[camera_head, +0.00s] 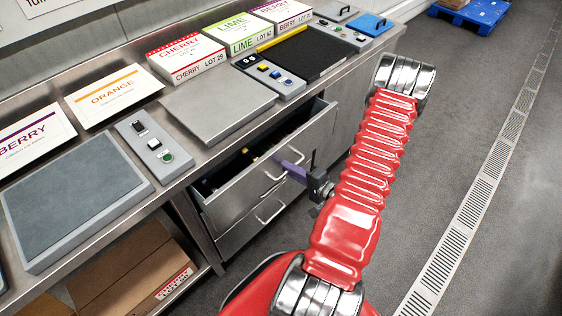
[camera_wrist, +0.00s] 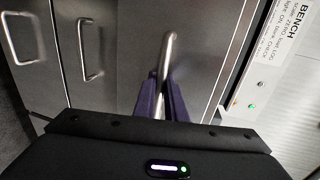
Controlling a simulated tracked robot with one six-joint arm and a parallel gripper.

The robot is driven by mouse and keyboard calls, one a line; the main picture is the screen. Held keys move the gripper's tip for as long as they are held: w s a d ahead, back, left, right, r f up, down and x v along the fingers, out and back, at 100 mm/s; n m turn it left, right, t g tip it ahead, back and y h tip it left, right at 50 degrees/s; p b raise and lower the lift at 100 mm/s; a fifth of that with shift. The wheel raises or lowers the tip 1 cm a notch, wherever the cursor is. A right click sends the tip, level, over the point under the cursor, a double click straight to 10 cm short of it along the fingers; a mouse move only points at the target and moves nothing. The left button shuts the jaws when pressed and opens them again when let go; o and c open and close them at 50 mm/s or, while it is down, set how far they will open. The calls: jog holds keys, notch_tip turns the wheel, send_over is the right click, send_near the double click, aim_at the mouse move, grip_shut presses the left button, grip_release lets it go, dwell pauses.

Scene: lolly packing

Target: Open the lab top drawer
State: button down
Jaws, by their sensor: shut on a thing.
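The lab top drawer (camera_head: 315,138) stands pulled out from under the metal bench. Its open inside shows a few small dark and yellowish items, too small to make out. My gripper (camera_head: 292,171) is at the drawer's front, its purple fingers shut on the top drawer handle (camera_wrist: 166,52). In the wrist view my gripper (camera_wrist: 161,100) has one finger on each side of the bar handle. The gripped part of the handle is partly hidden by the fingers.
A lower drawer handle (camera_head: 270,210) sits below, and further handles show in the wrist view (camera_wrist: 90,50). Above is the bench with a cherry box (camera_head: 186,55), a grey plate (camera_head: 217,103) and a button panel (camera_head: 268,75). The floor (camera_head: 455,110) to the right is mostly clear.

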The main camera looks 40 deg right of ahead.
jog(key=f+v, duration=0.2)
jog(key=v, duration=0.8)
jog(key=s+f+v, duration=0.1)
jog(key=f+v, duration=0.1)
jog(key=v, duration=0.8)
jog(key=shift+s+f, duration=0.2)
jog(key=shift+s, duration=0.15)
jog(key=shift+a, duration=0.2)
jog(key=c, duration=2.1)
grip_release()
jog(key=shift+d+r, duration=0.1)
jog(key=shift+s, duration=0.15)
jog(key=v, duration=1.3)
jog(key=shift+s, duration=0.25)
jog(key=shift+s, duration=0.1)
